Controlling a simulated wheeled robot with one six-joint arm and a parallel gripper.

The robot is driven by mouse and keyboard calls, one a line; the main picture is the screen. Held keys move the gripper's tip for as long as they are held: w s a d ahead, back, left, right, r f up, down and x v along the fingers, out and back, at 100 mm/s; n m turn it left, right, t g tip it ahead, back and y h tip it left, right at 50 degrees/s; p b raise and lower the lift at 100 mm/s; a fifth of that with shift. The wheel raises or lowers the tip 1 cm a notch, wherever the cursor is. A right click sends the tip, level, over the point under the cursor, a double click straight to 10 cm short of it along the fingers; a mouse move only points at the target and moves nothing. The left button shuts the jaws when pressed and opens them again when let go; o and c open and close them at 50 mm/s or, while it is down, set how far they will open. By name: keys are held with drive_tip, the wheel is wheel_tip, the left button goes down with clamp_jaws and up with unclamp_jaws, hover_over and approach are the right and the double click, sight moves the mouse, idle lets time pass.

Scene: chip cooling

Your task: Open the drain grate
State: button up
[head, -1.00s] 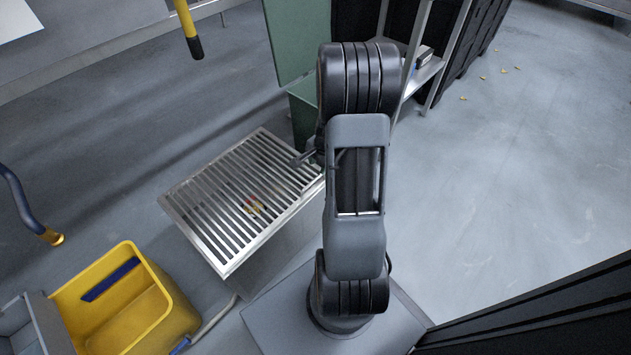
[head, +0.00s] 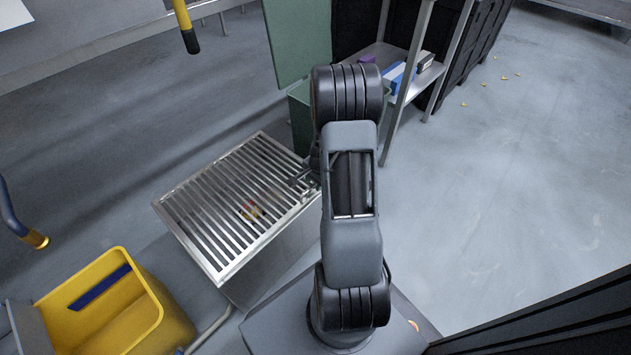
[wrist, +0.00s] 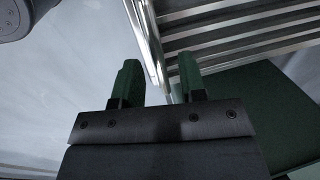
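The drain grate (head: 205,219) is a silver metal frame with parallel bars, left of my arm in the head view. It looks flat on top of a grey-sided base. Something small, red and yellow (head: 251,210) shows through the bars. My gripper (head: 300,178) is at the grate's right edge, partly hidden by my arm. In the wrist view, my gripper's two green fingers (wrist: 158,78) stand apart, with the grate's bright rim (wrist: 148,50) running between them. Narrow gaps seem to show beside the rim; firm contact cannot be made out.
A yellow bucket (head: 150,322) stands at the lower left. A green bin (head: 300,118) with a raised lid (head: 297,40) is behind the grate. A metal shelf (head: 408,97) with small boxes stands behind my arm. The floor on the right (head: 500,190) is open.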

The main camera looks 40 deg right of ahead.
clamp_jaws()
drive_tip(key=shift+r, duration=0.1)
idle(0.3)
